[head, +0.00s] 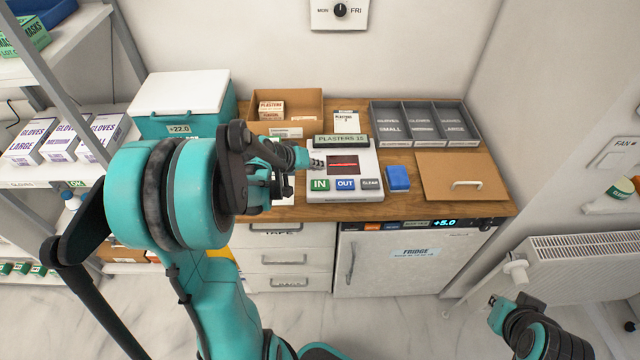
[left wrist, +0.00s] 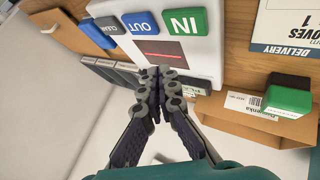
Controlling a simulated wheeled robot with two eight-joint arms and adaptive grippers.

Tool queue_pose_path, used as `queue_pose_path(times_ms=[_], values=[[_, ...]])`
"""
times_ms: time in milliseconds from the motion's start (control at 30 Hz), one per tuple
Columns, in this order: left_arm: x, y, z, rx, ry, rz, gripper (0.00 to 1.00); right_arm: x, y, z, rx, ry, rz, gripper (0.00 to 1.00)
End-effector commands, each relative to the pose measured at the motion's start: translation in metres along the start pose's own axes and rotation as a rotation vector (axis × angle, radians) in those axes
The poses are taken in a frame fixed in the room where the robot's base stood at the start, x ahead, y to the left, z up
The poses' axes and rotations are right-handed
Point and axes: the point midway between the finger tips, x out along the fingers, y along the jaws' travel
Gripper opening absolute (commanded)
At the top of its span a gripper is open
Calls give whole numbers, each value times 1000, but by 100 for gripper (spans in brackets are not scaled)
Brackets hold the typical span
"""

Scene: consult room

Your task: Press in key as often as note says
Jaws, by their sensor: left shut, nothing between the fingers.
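The counter device (head: 371,160) stands on the wooden worktop, with a green IN key (head: 320,184), a blue OUT key (head: 345,184) and a grey CLEAR key (head: 370,184). Its top sign (head: 341,139) reads PLASTERS 15. The IN key (left wrist: 185,21) also shows in the left wrist view. My left gripper (head: 317,163) is shut and empty, over the device's left side near the screen, behind the keys. A delivery note (left wrist: 285,28) in the left wrist view reads GLOVES 1, partly cut off. A small clipboard note (head: 346,122) mentions plasters; its number is unclear. My right gripper (head: 496,304) hangs low at the right.
A cardboard box (head: 310,107) with plasters stands behind the device. Grey glove trays (head: 420,142) and a brown lidded panel (head: 440,190) lie right. A blue block (head: 397,178) sits beside the device. A teal cool box (head: 160,125) stands left. A black-and-green block (left wrist: 288,95) is near the cardboard box.

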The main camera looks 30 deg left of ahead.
Motion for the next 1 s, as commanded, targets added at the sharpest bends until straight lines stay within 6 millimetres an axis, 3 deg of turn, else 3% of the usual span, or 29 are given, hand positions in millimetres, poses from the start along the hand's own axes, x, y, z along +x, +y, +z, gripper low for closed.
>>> queue_pose_path(times_ms=[567, 900, 1000], values=[[-2, 1, -1, 0, 0, 0, 0, -2, 0, -2, 0, 0, 0, 0], [-27, 20, -20, 0, 0, 0, 0, -42, 0, -30, 0, 0, 0, 0], [-29, 21, -21, 0, 0, 0, 0, -46, 0, -33, 0, 0, 0, 0]])
